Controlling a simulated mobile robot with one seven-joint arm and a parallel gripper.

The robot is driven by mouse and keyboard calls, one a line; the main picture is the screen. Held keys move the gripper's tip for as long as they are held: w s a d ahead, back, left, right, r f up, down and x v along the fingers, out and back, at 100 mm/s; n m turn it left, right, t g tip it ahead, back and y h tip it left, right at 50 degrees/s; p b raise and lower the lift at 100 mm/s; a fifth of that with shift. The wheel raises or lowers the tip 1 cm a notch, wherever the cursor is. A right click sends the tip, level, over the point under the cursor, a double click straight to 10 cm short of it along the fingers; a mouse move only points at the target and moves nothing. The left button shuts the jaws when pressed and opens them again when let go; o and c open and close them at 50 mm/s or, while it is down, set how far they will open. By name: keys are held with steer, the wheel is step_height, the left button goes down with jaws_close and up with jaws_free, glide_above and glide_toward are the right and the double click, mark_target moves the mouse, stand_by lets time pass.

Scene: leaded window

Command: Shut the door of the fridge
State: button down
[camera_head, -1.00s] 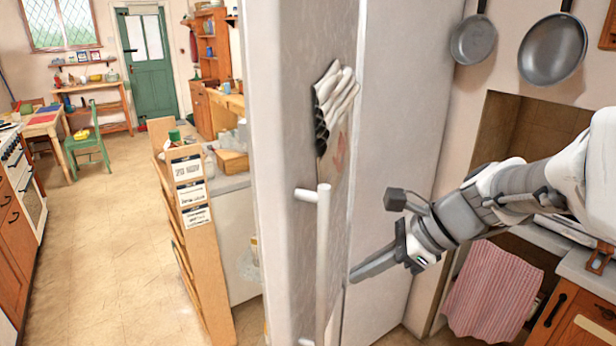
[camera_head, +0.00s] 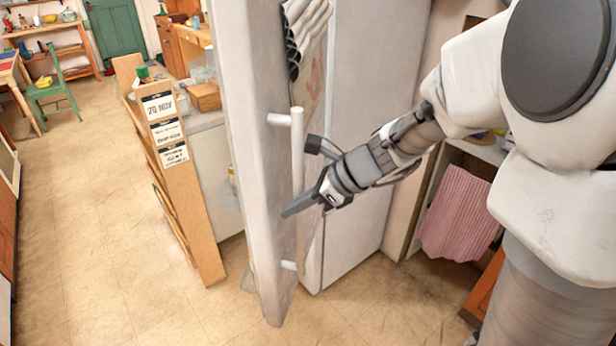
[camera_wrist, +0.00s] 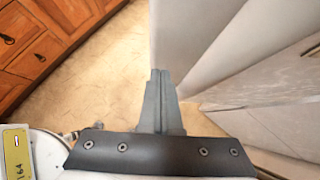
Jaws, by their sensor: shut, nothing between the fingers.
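The pale fridge door (camera_head: 250,150) stands open, jutting out from the white fridge body (camera_head: 365,150). My gripper (camera_head: 283,213) is shut and empty, on the outer side of the door. Its tips reach across the lower part of the handle in the picture; whether they touch handle or door I cannot tell. In the wrist view the shut fingers (camera_wrist: 158,75) point toward a pale panel (camera_wrist: 185,35), which seems to be the door. The door's inner side is mostly hidden.
A wooden rack with labels (camera_head: 175,165) stands left of the door, in front of a counter. Open floor (camera_head: 100,240) lies at left. A striped towel (camera_head: 457,210) hangs at right. Wooden drawers (camera_wrist: 35,50) show in the wrist view.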

steer(key=shift+w+a, duration=0.3)
steer(key=shift+a, duration=0.6)
steer(key=shift+a, duration=0.1)
